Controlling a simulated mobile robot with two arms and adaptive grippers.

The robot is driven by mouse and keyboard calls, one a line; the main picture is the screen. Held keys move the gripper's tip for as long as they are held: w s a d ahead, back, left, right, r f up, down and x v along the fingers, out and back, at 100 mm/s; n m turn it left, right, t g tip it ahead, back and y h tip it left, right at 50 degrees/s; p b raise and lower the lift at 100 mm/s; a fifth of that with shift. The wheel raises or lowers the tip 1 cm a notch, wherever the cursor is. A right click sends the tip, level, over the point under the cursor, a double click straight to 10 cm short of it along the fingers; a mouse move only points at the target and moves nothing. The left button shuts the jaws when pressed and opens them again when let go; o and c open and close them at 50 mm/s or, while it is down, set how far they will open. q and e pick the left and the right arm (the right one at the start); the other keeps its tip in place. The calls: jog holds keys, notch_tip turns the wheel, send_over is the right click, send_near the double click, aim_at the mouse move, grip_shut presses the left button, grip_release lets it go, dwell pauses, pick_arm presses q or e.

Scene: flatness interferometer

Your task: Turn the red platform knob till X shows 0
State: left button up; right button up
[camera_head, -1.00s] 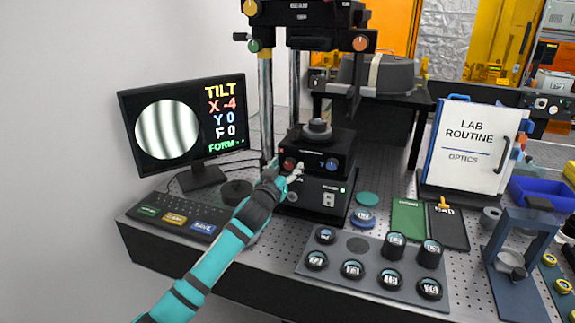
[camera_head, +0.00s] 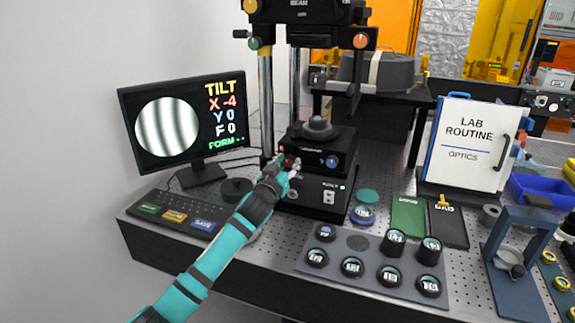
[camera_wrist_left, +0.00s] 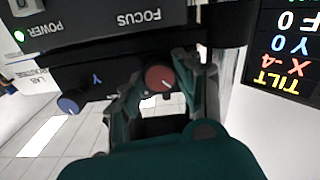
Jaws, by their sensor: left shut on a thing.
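The red platform knob (camera_head: 290,161) is on the front left of the black platform block; my left gripper (camera_head: 285,172) partly covers it. In the left wrist view, the red knob (camera_wrist_left: 159,78) sits between my left gripper's fingers (camera_wrist_left: 160,85), which are shut on it. A white mark shows on its face. The monitor (camera_head: 185,130) reads TILT, X -4, Y 0, F 0, beside a round picture of slightly tilted, dark and light vertical fringes. My right gripper is not in view.
A blue Y knob (camera_head: 332,162) sits right of the red knob. The box below has a power switch (camera_head: 328,198). A dark puck (camera_head: 236,190) and a keypad (camera_head: 172,217) lie left of my arm. A tray of round optics (camera_head: 375,300) lies front right.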

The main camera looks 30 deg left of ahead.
pick_arm(q)
jog(key=shift+m, duration=0.3)
jog(key=m+p, duration=0.1)
jog(key=m, duration=0.2)
jog(key=shift+r, duration=0.1)
jog(key=m+p, duration=0.1)
jog(key=m, duration=0.4)
jog(key=shift+m+p, duration=0.3)
jog(key=shift+p, duration=0.05)
jog(key=o, duration=1.1)
jog(key=shift+o, duration=0.2)
jog(key=shift+s+d+f, duration=0.1)
jog(key=shift+s+f, duration=0.1)
jog(key=shift+s, duration=0.1)
jog(key=v, duration=1.1)
jog(key=shift+s, duration=0.2)
